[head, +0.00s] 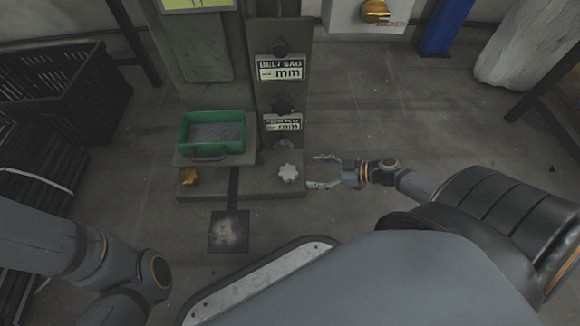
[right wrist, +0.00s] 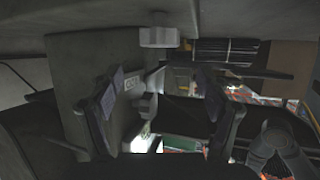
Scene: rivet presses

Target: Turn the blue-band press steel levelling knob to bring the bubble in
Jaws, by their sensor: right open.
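The steel knob (head: 288,172), pale and lobed, sits on the front right of the press base (head: 262,186). My right gripper (head: 326,171) is open and empty just right of the knob, its fingers pointing towards it. In the right wrist view a pale faceted knob (right wrist: 159,37), seemingly the same one, shows above the space between my spread fingers (right wrist: 160,88). I cannot tell whether anything touches. A brass knob (head: 190,177) sits on the base's left side. No bubble level or blue band can be made out on the press. My left gripper is out of view.
A green tray (head: 184,134) stands on the press behind the base's front edge. Dark knobs and label plates (head: 281,68) line the column. A dark pedal plate (head: 229,231) lies in front. Black crates (head: 65,90) stand left.

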